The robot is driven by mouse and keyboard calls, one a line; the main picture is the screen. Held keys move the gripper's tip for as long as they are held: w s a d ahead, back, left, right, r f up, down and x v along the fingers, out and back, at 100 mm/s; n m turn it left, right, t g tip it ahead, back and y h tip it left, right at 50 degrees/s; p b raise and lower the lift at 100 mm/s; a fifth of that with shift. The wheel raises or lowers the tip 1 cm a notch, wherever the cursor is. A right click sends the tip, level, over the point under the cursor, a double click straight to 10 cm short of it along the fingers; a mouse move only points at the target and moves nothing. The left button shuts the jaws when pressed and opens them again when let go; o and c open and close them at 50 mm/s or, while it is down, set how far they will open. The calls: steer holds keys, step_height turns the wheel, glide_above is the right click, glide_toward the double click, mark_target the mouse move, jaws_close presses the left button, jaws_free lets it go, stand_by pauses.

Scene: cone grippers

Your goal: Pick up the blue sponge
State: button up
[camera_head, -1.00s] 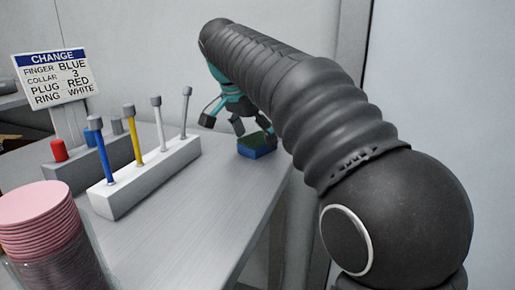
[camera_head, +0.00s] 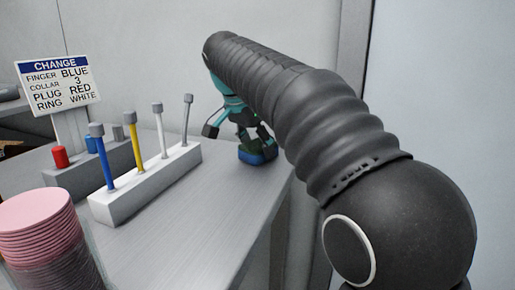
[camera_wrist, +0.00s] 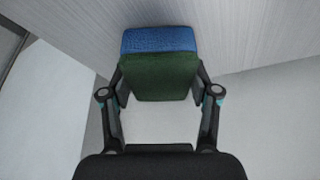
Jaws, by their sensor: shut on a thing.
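The blue sponge (camera_head: 258,156) has a dark green layer on top and sits at the right part of the grey table, near its edge. In the wrist view the sponge (camera_wrist: 158,40) lies between the two fingers, its green face toward the camera and its blue part beyond. My gripper (camera_head: 240,132) reaches down to the sponge, and in the wrist view my gripper (camera_wrist: 158,85) has a finger against each side of it. It is shut on the sponge. My arm hides part of the area behind the gripper. Whether the sponge touches the table is hard to tell.
A white rack (camera_head: 150,185) with several coloured rods stands left of the sponge. Behind it are a grey block (camera_head: 85,172) with plugs and a sign (camera_head: 58,84). A pink stack (camera_head: 40,225) stands at front left. A wall is behind the table.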

mark_target(257, 144)
step_height(257, 144, up, 10)
steer(key=p, duration=0.3)
steer(key=shift+f, duration=0.1)
